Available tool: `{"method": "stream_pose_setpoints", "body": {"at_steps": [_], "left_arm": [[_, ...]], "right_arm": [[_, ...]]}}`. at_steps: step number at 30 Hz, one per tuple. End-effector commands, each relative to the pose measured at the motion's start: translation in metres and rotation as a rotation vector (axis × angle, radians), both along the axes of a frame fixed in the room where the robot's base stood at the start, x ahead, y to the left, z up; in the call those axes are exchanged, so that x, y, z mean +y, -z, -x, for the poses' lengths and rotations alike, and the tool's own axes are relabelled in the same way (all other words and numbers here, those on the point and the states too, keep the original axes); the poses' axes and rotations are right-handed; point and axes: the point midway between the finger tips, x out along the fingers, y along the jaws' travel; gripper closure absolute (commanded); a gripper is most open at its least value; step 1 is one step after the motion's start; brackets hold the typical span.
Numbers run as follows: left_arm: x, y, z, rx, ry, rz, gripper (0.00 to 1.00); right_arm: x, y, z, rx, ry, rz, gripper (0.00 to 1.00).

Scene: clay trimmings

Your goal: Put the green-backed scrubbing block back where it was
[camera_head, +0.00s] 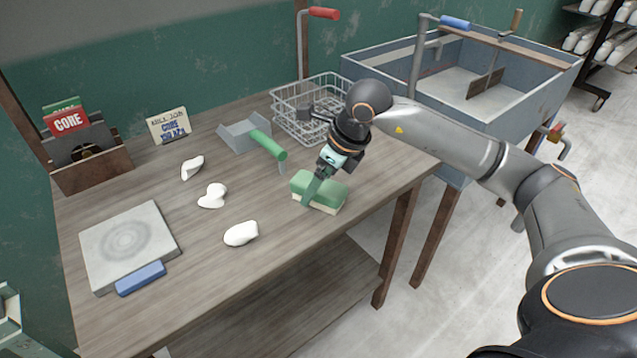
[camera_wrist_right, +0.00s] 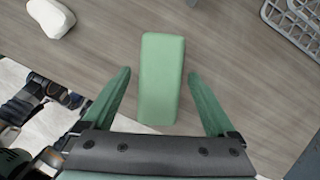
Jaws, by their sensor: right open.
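The green-backed scrubbing block (camera_head: 320,192) lies on the wooden table near its right front edge, green side up with a pale underside. In the right wrist view the block (camera_wrist_right: 161,78) lies lengthwise between and just beyond my open fingers. My right gripper (camera_head: 312,186) is at the block, fingers pointing down; in the wrist view (camera_wrist_right: 160,85) a gap shows on each side of the block. One finger hides part of the block in the head view.
A wire basket (camera_head: 297,122) stands behind the block, with a grey dustpan (camera_head: 240,134) and green-handled tool (camera_head: 268,144) to its left. White clay pieces (camera_head: 241,234) lie left of the block. A grey slab (camera_head: 128,230) lies at the left. The sink (camera_head: 390,70) stands behind right.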

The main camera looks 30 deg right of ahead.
Motion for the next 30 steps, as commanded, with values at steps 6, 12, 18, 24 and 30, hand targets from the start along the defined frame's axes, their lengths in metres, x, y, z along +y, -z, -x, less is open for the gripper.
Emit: {"method": "stream_pose_setpoints", "body": {"at_steps": [6,12,18,24,30], "left_arm": [[0.0,-0.002,0.002,0.009,0.001,-0.001,1.0],[-0.002,-0.006,0.002,0.008,0.003,0.001,1.0],[-0.002,-0.009,-0.001,0.002,0.003,0.002,1.0],[-0.003,-0.009,-0.001,0.003,0.004,0.003,1.0],[-0.003,-0.009,-0.001,0.003,0.004,0.003,1.0]], "right_arm": [[-0.009,-0.045,0.015,-0.007,0.001,0.002,0.08],[-0.016,-0.082,0.029,-0.004,0.002,0.002,0.08],[-0.019,-0.102,0.037,-0.002,0.001,0.0,0.08],[-0.02,-0.105,0.039,0.0,0.0,0.001,0.08],[-0.02,-0.105,0.039,-0.001,0.0,0.0,0.08]]}}
